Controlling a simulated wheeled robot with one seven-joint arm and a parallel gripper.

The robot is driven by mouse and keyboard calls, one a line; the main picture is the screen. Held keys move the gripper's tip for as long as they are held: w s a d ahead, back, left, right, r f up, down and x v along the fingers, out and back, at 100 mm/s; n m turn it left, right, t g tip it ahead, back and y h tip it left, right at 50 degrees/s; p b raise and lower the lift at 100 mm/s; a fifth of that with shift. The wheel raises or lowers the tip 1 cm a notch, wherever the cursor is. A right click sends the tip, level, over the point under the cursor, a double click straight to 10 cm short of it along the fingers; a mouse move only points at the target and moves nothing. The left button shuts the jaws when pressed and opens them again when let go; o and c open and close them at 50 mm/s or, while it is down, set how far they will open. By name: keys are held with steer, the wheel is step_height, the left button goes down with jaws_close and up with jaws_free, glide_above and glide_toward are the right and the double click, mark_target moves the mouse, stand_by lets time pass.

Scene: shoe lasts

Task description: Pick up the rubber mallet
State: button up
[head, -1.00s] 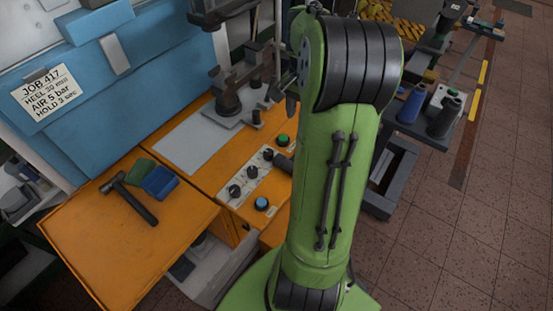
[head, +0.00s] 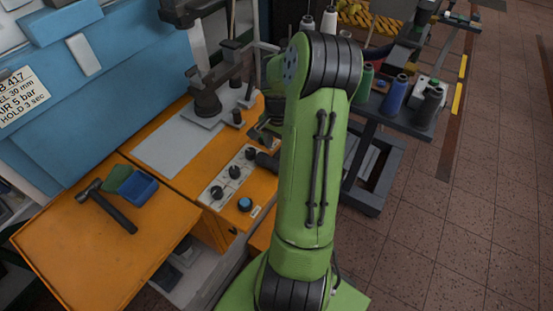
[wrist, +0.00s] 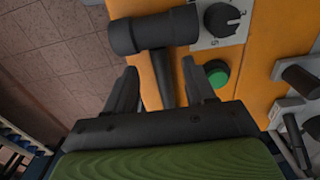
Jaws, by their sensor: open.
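The rubber mallet (wrist: 153,32) has a thick black cylindrical head and a dark handle. In the wrist view its head lies just beyond my fingertips, and its handle runs back between my two fingers. In the head view only its dark head (head: 267,161) shows beside the control panel, and my arm hides the rest. My gripper (wrist: 158,67) is open, with one finger on each side of the handle. A gap shows on both sides. I cannot tell how far above the handle the fingers are.
A smaller hammer (head: 118,214) lies on the orange table at left, by a blue tray (head: 138,188). The control panel (head: 232,176) with black knobs is close to the mallet. A green button (wrist: 216,76) sits near my right finger. A press (head: 208,98) stands behind.

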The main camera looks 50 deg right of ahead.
step_height(320, 180, down, 2)
steer(key=shift+d+f, duration=0.1)
steer(key=shift+f, duration=0.05)
jaws_close()
stand_by(0.3)
